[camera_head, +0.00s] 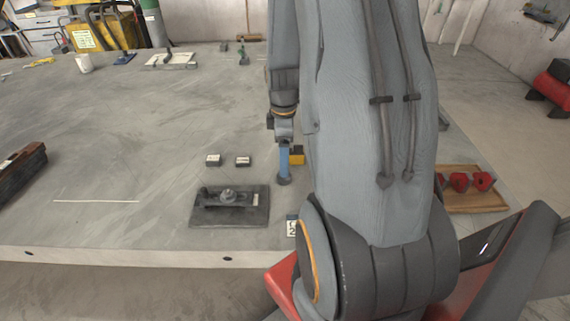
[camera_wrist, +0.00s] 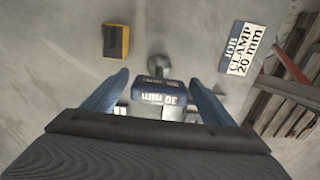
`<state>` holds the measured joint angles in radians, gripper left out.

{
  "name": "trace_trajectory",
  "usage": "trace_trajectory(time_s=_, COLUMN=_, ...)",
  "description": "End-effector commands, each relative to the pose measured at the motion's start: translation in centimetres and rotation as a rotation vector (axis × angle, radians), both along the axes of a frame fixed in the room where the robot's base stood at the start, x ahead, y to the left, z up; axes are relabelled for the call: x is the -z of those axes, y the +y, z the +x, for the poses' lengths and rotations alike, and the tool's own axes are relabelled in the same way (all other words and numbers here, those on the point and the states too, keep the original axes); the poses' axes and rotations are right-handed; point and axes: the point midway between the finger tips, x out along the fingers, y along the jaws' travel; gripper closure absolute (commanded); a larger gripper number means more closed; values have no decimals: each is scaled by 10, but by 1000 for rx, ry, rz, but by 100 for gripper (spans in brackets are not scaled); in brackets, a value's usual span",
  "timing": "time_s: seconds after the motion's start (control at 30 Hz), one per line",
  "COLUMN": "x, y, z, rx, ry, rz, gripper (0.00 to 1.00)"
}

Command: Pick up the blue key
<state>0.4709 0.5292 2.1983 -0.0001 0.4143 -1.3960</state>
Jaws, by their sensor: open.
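The blue key (camera_wrist: 158,92) shows in the wrist view as a blue block with a white label that seems to read 30 mm. It lies between the two blue fingers of my gripper (camera_wrist: 157,84), with a gap on each side. A round grey part shows just beyond it. My gripper is open and points down at the table. In the head view my gripper (camera_head: 284,160) is low over the table beside my arm. There I cannot tell the key apart from the blue finger.
A yellow and black block (camera_wrist: 116,41) and a job card (camera_wrist: 242,48) reading CLAMP 20 mm flank the key. A dark fixture plate (camera_head: 204,216) and two small labelled blocks (camera_head: 228,160) are left of my gripper. A wooden tray (camera_head: 478,203) with red parts is right.

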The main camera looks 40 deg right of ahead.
Motion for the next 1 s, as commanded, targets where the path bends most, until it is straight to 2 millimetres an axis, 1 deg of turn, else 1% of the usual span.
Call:
trace_trajectory(time_s=0.1, x=13, y=0, z=-1, rx=0, ry=4, rz=2, gripper=22)
trace_trajectory(time_s=0.2, x=21, y=0, z=-1, rx=0, ry=2, rz=1, gripper=22)
trace_trajectory(time_s=0.3, x=24, y=0, z=0, rx=0, ry=1, rz=1, gripper=22)
trace_trajectory(time_s=0.53, x=24, y=0, z=0, rx=1, ry=0, rz=0, gripper=22)
trace_trajectory(time_s=0.77, x=24, y=0, z=0, rx=1, ry=0, rz=0, gripper=61)
trace_trajectory(time_s=0.8, x=24, y=0, z=0, rx=1, ry=0, rz=0, gripper=67)
trace_trajectory(time_s=0.83, x=24, y=-1, z=0, rx=1, ry=-1, rz=-1, gripper=71)
trace_trajectory(time_s=1.0, x=24, y=0, z=0, rx=1, ry=-1, rz=-1, gripper=71)
